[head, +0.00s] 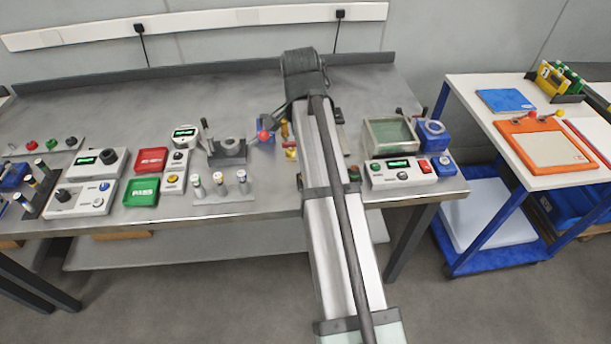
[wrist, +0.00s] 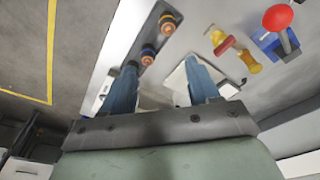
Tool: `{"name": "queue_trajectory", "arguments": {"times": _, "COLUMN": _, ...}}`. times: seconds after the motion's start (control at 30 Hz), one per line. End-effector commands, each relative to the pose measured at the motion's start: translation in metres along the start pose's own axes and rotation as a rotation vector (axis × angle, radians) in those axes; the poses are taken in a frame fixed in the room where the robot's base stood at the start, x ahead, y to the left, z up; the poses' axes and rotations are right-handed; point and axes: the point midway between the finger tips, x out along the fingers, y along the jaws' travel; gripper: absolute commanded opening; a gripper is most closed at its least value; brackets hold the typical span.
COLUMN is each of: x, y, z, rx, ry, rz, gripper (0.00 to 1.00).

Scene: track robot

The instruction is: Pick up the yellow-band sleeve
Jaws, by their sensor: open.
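My gripper (wrist: 161,85) shows in the wrist view with its two blue fingers apart and nothing seen gripped. In the head view it is hidden behind my arm. Several small upright sleeves stand in a dark rack (head: 46,187) at the far left of the bench; one sleeve (head: 30,182) seems to have a yellowish band, but it is too small to be sure.
A rack with three pale posts (head: 219,181) stands near the bench's front edge. Control boxes (head: 402,172) stand at right, a cart (head: 480,117) beyond.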

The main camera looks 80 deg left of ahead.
Motion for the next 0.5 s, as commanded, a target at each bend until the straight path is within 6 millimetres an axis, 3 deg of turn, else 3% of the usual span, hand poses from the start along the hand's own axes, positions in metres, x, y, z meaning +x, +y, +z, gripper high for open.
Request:
{"name": "queue_trajectory", "arguments": {"times": 0.2, "x": -0.004, "y": -0.015, "z": 0.012, "rx": -0.012, "ry": 0.001, "rz": -0.002, "gripper": 0.61}}
{"name": "queue_trajectory", "arguments": {"times": 0.5, "x": 0.043, "y": -0.014, "z": 0.012, "rx": -0.011, "ry": 0.000, "rz": -0.001, "gripper": 0.61}}
